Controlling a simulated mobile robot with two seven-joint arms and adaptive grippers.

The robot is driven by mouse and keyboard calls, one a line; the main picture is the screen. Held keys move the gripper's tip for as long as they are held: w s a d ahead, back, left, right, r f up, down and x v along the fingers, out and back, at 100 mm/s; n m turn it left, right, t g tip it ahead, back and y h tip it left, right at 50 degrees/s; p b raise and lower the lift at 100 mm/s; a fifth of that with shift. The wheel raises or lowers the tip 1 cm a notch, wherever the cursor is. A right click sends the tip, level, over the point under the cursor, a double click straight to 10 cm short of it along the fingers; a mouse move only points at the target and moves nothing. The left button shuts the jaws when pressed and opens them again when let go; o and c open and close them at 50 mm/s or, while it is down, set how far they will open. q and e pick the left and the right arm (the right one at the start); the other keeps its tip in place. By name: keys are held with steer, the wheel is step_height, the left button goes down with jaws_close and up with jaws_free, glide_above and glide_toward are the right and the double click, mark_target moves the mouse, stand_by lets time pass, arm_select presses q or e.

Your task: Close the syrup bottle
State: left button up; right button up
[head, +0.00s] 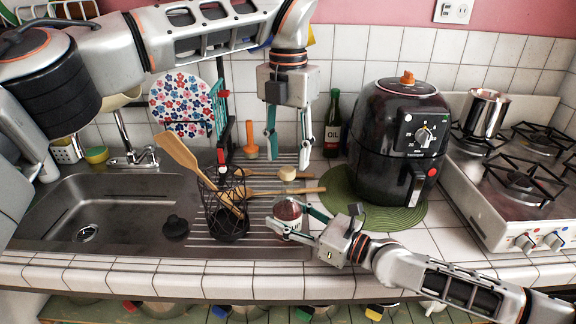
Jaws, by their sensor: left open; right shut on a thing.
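The syrup bottle (288,212), a small clear container with dark red contents, stands upright near the front edge of the ribbed drainboard. My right gripper (287,226) is shut on its body from the right. A small beige round piece (287,173), which looks like the lid or stopper, shows just above the bottle's clear top; I cannot tell whether it touches the bottle. My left gripper (288,152) is open and points down above this piece, its two teal-and-grey fingers apart with nothing between them.
A black wire basket (224,204) with wooden utensils stands left of the bottle. A black air fryer (399,144) on a green mat (347,205) is at the right. A dark oil bottle (332,128) stands behind. The sink (105,205) lies left.

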arm_select(q)
step_height(320, 180, up, 8)
steer(key=shift+f, duration=0.25)
arm_select(e)
steer(key=o, duration=1.7)
steer(key=v, duration=1.2)
steer(key=shift+s, duration=0.1)
